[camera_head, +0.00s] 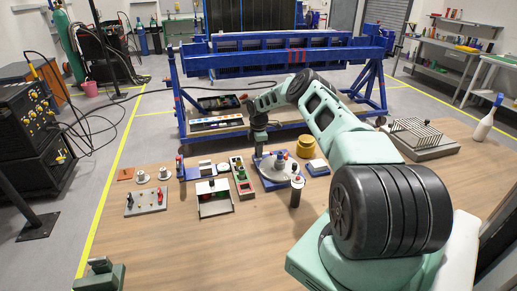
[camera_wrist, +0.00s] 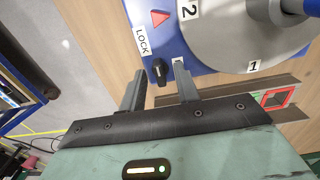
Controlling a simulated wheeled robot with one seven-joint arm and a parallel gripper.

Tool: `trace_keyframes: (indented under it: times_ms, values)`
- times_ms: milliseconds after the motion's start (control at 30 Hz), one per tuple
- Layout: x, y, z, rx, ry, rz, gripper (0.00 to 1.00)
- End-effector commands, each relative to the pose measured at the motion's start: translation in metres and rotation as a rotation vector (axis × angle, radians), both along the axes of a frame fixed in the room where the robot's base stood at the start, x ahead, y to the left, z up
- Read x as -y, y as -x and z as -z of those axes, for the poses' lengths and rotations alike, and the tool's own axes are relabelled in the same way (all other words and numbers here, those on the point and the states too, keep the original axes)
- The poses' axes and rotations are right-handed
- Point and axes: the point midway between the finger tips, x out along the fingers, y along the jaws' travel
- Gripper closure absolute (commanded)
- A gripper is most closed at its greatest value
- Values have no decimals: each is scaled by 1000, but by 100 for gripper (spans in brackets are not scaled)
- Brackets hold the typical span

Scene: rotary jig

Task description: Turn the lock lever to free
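The rotary jig (camera_head: 272,183) stands on the wooden table, with a blue base and a round grey disc. In the wrist view the blue base (camera_wrist: 205,65) carries a white LOCK label (camera_wrist: 142,41) and a red triangle (camera_wrist: 160,18). The small black lock lever (camera_wrist: 160,70) is below the label. My gripper (camera_wrist: 159,78) is open, with one finger on each side of the lever in the picture and gaps visible on both sides. I cannot tell how deep the fingers reach. The grey disc (camera_wrist: 225,50) bears numbers 1 and 2. In the head view my gripper (camera_head: 259,153) points down by the jig.
A green-and-red button box (camera_head: 242,177) and an open-fronted box (camera_head: 213,198) are to the left.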

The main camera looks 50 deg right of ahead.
Motion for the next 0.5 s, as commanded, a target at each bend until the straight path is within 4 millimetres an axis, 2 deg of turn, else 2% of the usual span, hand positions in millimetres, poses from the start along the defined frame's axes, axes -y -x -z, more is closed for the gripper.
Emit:
trace_keyframes:
  times_ms: [233, 333, 367, 500]
  values:
    - [0, 0, 0, 0, 0, 0, 68]
    - [0, 0, 0, 0, 0, 0, 96]
    - [0, 0, 0, 0, 0, 0, 100]
    - [0, 0, 0, 0, 0, 0, 100]
